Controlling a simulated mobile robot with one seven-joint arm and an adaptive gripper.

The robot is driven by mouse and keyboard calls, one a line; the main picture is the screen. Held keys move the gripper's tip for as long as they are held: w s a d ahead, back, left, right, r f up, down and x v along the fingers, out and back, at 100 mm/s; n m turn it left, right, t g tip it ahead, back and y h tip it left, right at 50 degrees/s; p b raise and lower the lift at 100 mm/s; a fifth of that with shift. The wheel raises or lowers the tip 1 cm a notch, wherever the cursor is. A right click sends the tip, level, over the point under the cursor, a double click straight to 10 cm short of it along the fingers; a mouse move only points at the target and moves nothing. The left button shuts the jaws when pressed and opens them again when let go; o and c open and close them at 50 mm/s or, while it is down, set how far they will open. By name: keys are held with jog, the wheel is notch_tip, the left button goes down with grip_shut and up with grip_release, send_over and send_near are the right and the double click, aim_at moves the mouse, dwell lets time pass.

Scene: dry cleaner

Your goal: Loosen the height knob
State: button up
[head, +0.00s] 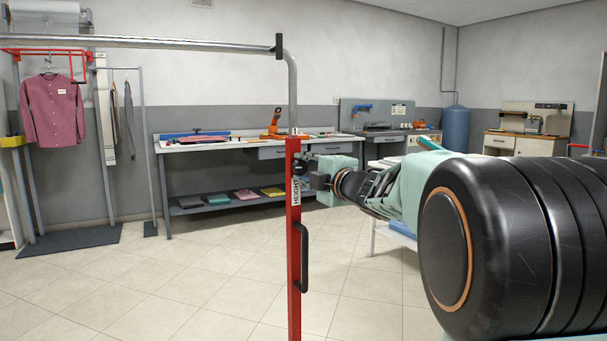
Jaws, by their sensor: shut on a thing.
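A red upright post (293,240) stands in the middle of the head view, with a chrome rail (150,42) rising from its top and bending left. A white label reading HEIGHT (296,191) is on the post. The small dark height knob (300,165) is at the post's right side, near the label, partly hidden. My gripper (312,180) reaches in from the right at knob level and is shut on the knob. The fingers are small and dark here, so the exact contact is hard to see.
A black handle (304,257) sits on the post below my gripper. My arm fills the right side. A workbench (240,145) with tools stands behind the post. A pink shirt (52,108) hangs at left. The tiled floor left of the post is clear.

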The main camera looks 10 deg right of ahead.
jog(key=shift+n, duration=0.3)
jog(key=o, duration=1.2)
jog(key=shift+c, duration=0.2)
jog(key=v, duration=0.7)
jog(key=shift+s, duration=0.2)
jog(key=shift+d, duration=0.1)
